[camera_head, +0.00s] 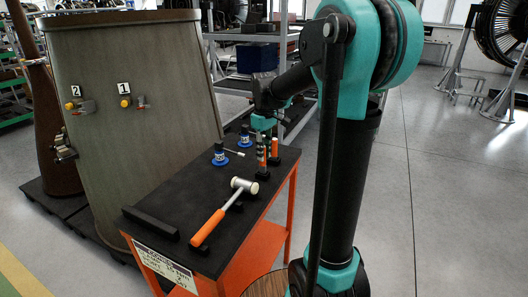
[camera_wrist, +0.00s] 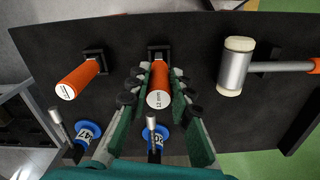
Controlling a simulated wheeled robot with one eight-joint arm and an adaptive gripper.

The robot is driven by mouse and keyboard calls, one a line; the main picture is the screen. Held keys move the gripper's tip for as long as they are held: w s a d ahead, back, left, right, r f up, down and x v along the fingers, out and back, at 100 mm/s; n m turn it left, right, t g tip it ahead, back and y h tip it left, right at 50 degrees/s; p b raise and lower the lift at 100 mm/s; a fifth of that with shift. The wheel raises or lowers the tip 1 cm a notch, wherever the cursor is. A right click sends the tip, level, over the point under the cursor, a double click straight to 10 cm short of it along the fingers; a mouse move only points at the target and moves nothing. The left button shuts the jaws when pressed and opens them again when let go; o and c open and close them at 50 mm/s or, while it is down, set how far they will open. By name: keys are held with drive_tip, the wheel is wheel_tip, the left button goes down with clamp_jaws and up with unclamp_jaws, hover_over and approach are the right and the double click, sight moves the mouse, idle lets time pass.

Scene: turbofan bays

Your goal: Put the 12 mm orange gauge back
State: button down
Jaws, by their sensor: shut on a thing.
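The 12 mm orange gauge (camera_wrist: 160,83) is in the middle of the wrist view, its white end cap marked "12 mm" facing the camera. My gripper (camera_wrist: 158,92) is shut on its orange handle, with green fingers on both sides. A black holder block (camera_wrist: 158,50) is directly behind the gauge's far end; I cannot tell whether the gauge is fully seated in it.
A second orange gauge (camera_wrist: 78,81) stands in its holder to the left. A mallet (camera_wrist: 236,66) lies to the right. Two blue-based tools (camera_wrist: 87,133) (camera_wrist: 155,133) stand close to my fingers. The bench top (camera_head: 165,205) has clear black space on its left part.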

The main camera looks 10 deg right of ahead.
drive_tip(key=shift+f, duration=1.1)
idle(0.6)
drive_tip(key=c, duration=1.3)
unclamp_jaws()
wheel_tip(320, 180, up, 12)
drive_tip(key=s+d+f+m+t, duration=0.1)
drive_tip(key=s+f+m, duration=0.1)
drive_tip(key=s+f, duration=0.5)
drive_tip(key=s+d+f+m+t, duration=0.1)
drive_tip(key=s+f+m, duration=0.2)
drive_tip(key=s+f, duration=0.3)
drive_tip(key=s+d+f+m+t, duration=0.1)
drive_tip(key=s+f+m+t, duration=0.1)
drive_tip(key=s+f, duration=0.5)
drive_tip(key=shift+s+d+f, duration=0.15)
drive_tip(key=shift+d+f, duration=0.05)
drive_tip(key=shift+f, duration=0.55)
drive_tip(key=shift+s+d+f, duration=0.15)
drive_tip(key=shift+f, duration=0.55)
